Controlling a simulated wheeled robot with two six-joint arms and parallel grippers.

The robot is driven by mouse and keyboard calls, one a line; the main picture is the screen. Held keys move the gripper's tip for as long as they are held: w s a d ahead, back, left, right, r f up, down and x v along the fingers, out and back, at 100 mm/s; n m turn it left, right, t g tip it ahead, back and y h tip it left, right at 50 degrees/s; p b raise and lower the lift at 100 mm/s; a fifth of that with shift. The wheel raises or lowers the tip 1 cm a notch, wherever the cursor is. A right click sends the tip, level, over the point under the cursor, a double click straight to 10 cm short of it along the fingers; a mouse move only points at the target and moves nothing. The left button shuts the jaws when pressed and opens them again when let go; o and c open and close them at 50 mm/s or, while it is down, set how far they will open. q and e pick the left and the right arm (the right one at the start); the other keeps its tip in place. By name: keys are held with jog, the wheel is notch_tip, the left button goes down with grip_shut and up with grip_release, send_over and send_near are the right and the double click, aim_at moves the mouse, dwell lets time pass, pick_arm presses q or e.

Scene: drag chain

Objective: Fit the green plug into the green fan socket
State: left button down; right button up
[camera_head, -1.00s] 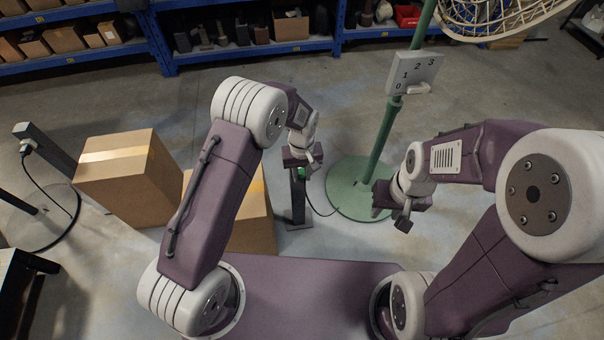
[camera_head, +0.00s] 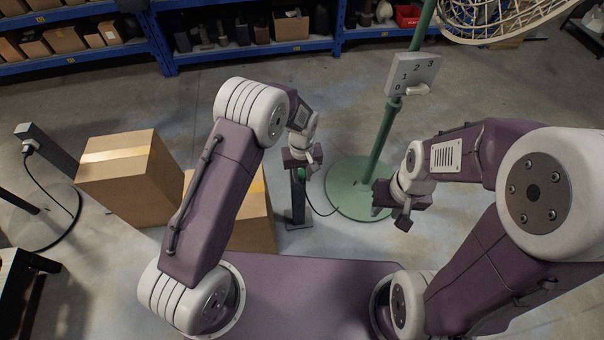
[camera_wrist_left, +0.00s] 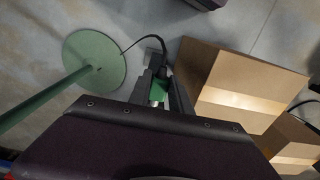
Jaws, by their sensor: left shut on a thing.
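My left gripper (camera_head: 303,172) is shut on the green plug (camera_head: 301,175), beside the top of a short dark post (camera_head: 297,205). In the left wrist view the green plug (camera_wrist_left: 158,90) shows between the two dark fingers of that gripper (camera_wrist_left: 165,88). The green fan socket cannot be made out apart from the plug, and I cannot tell whether the two touch. The fan has a round green base (camera_head: 352,190) and a green pole (camera_head: 382,135). My right gripper (camera_head: 391,213) is open and empty, right of the fan base.
A black cable (camera_head: 318,210) runs from near the dark post to the fan base. Cardboard boxes (camera_head: 128,180) stand left of the post. Another dark post (camera_head: 50,152) with a cable stands at far left. The fan's control box (camera_head: 413,73) is on the pole. Blue shelves (camera_head: 235,48) line the back.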

pick_arm(q)
jog(key=shift+w+a, duration=0.2)
jog(key=shift+w, duration=0.55)
jog(key=shift+w+a, duration=0.15)
jog(key=shift+w, duration=0.55)
jog(key=c, duration=1.1)
grip_release()
notch_tip(320, 180, up, 9)
jog(key=p, duration=0.2)
